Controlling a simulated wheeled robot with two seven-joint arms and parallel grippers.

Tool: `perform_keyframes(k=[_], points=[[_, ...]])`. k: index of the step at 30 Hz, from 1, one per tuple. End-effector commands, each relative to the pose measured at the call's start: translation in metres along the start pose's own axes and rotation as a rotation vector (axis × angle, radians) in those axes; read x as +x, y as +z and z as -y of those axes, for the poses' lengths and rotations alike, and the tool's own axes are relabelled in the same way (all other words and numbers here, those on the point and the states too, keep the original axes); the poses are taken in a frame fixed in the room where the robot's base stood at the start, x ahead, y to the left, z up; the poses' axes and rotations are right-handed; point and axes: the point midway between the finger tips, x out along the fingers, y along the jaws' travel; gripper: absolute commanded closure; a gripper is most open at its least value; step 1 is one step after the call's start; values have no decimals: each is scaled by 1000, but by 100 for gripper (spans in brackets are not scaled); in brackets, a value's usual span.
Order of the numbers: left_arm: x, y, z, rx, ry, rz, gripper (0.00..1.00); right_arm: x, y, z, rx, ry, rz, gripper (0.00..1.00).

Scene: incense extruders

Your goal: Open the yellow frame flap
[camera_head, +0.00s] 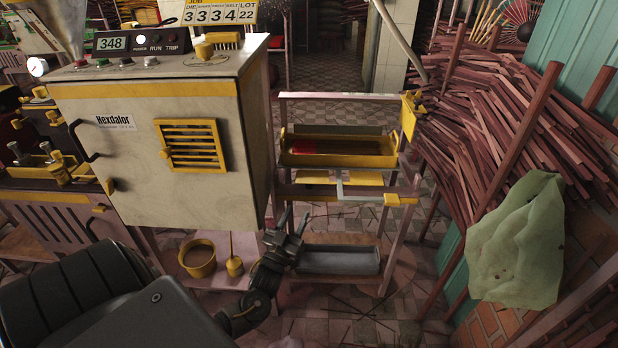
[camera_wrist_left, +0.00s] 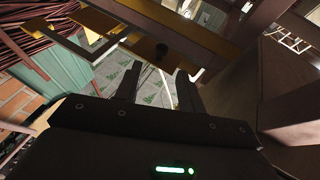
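An open wooden frame stands right of the machine. A yellow flap-like plate (camera_head: 409,116) stands upright at its upper right, beside a yellow-edged tray (camera_head: 338,160). Lower, a yellow tab (camera_head: 400,199) sits at the right end of a crossbar. I cannot tell for certain which is the frame flap. My left gripper (camera_head: 293,219) is low at the frame's left side, below the crossbar and apart from both yellow parts. Its fingers also show in the left wrist view (camera_wrist_left: 159,87), spread with nothing between them. Yellow parts (camera_wrist_left: 150,48) show beyond them there. My right gripper is not in view.
The cream machine cabinet (camera_head: 150,150) stands close left of my left gripper. A yellow pot (camera_head: 198,258) and a grey trough (camera_head: 338,260) sit low nearby. Bundled sticks (camera_head: 520,130) and a pale green cloth (camera_head: 517,240) fill the right. Floor shows in front of the frame.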

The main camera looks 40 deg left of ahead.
Motion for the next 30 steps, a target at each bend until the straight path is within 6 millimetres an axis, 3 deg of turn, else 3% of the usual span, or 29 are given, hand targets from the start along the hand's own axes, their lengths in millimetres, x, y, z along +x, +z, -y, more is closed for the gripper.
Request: perform_keyframes(k=[8, 21, 30], points=[[7, 2, 4, 6, -6, 6, 61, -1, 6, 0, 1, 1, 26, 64], [83, 1, 4, 6, -5, 3, 61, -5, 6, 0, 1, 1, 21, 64], [107, 2, 3, 5, -4, 5, 61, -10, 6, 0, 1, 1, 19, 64]])
